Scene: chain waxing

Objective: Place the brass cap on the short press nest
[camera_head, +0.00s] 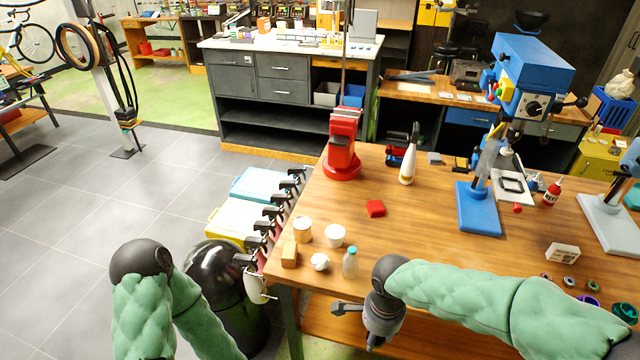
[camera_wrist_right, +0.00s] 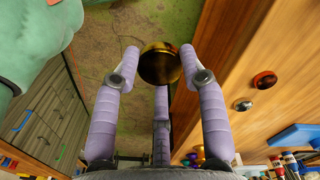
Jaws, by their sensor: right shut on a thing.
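The brass cap (camera_wrist_right: 160,62) is a round, dark gold disc between the purple fingertips of my right gripper (camera_wrist_right: 159,66), in the right wrist view. The fingers are shut on it, and green floor shows beyond it. In the head view my right gripper (camera_head: 354,325) is in front of the wooden table's near edge, and the cap cannot be made out there. A blue press (camera_head: 528,72) and a second press with a grey base (camera_head: 608,218) stand on the right of the table. I cannot tell which nest is the short one. My left gripper is out of view.
Several small round caps and rings (camera_head: 568,284) lie at the right front. The table's middle is clear.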

